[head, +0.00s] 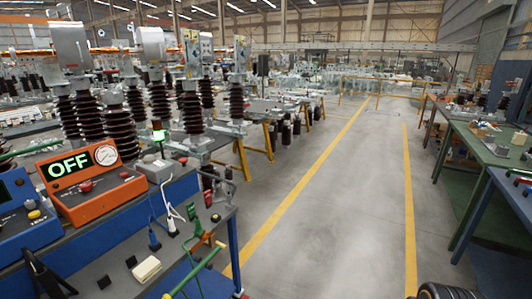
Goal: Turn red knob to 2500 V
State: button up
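An orange tester box (95,196) stands on the blue bench at the left. Its raised panel has a display (70,164) reading OFF and a round white dial (105,155). A small red knob (86,186) sits on the box's lower front face. Its pointer and any voltage marks are too small to read. My gripper is not in view, and nothing is seen touching the knob.
A blue instrument (22,212) stands left of the orange box, and a grey box with a green lamp (158,136) stands to its right. Cables, clips and a pale block (146,269) lie on the bench (120,285). The grey aisle (345,210) between yellow lines is clear.

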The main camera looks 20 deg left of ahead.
aim_at(85, 187)
jog(key=u, duration=1.2)
jog(key=i, duration=1.1)
jog(key=u, duration=1.1)
